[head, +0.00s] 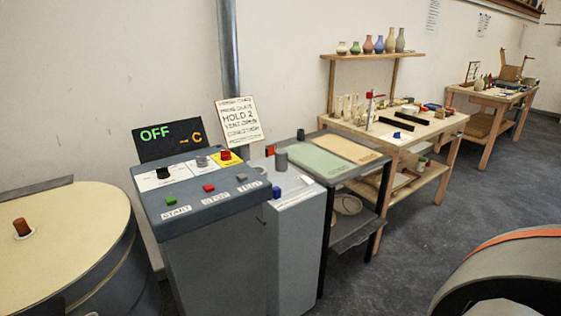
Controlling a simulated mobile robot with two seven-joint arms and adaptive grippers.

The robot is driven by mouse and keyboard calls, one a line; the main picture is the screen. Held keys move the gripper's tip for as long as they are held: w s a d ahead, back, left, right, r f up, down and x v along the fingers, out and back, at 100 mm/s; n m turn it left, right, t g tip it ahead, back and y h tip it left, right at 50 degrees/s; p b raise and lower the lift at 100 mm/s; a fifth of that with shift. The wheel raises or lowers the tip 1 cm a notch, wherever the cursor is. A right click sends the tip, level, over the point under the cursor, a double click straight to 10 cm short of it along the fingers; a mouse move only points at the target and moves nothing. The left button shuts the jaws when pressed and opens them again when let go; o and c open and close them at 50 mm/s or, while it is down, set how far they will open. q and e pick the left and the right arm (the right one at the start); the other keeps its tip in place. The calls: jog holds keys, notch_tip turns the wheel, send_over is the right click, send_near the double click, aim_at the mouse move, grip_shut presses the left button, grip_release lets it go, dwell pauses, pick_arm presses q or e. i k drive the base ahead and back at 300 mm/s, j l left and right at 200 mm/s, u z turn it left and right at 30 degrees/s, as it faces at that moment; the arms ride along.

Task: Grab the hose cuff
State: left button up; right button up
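I cannot pick out a hose cuff for certain. A short dark grey cylinder (281,161) stands upright at the back of a low light grey cabinet (297,222), to the right of the control console. A reddish-brown stub (22,227) stands on a white ring on the round cream top (75,235) at the left. Neither of my grippers is in view, so nothing shows of what they hold.
The control console (205,205) has coloured buttons and a dark display reading OFF. A sign (239,120) stands behind it. A dark-framed table (340,158) and wooden workbenches (430,130) line the wall. Grey floor (440,205) is open at the right, before a curved orange-striped object (505,265).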

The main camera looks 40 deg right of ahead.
aim_at(282, 155)
jog(key=i+l, duration=0.1)
jog(key=l, duration=0.45)
jog(key=l+z, duration=0.1)
jog(key=l, duration=0.4)
jog(key=i+l+z, duration=0.1)
jog(key=l, duration=0.45)
jog(key=i+l, duration=0.15)
jog(key=l, duration=0.35)
